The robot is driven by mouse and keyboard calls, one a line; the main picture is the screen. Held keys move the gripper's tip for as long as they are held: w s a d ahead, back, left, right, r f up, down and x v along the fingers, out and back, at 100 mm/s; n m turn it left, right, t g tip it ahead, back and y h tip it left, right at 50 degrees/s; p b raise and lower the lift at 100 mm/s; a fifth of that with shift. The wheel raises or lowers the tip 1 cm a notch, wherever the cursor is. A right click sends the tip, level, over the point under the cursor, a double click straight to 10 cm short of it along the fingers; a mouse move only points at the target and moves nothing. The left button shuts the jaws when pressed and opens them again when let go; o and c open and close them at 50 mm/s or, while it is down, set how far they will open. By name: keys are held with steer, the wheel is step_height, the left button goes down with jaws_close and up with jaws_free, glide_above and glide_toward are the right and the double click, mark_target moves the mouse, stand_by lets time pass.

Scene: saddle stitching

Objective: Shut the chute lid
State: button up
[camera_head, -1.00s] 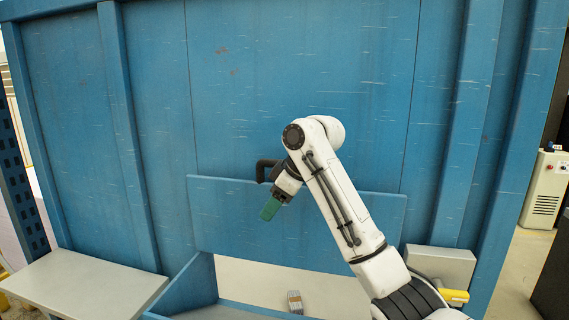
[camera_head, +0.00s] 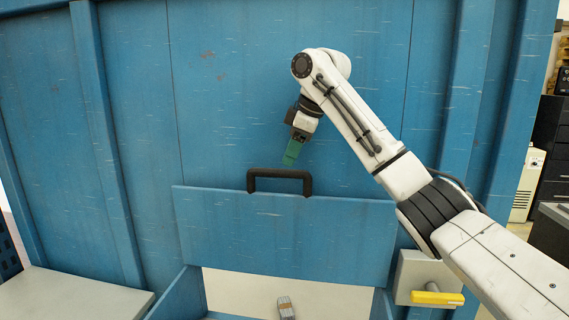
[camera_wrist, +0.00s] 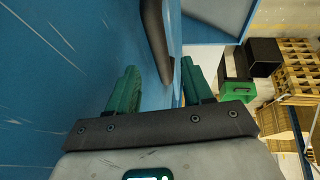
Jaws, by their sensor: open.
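The chute lid (camera_head: 285,232) is a blue panel standing raised against the blue wall, with an opening showing below it. A black bar handle (camera_head: 280,174) sits along its top edge. In the wrist view the handle (camera_wrist: 156,42) appears ahead, between the lines of the two fingers (camera_wrist: 160,82). How far the handle is from the fingertips is hard to tell.
A small grey brush-like object (camera_head: 286,307) lies in the opening. A grey box with a yellow lever (camera_head: 437,298) is at the lower right, below my arm. A pale shelf (camera_head: 75,293) juts out at the lower left. The wrist view shows a green crate (camera_wrist: 237,91) and wooden pallets (camera_wrist: 295,70).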

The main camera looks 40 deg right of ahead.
mark_target(285, 170)
steer(key=shift+p+x, duration=0.5)
steer(key=shift+x, duration=2.1)
steer(key=shift+c, duration=0.4)
jaws_close()
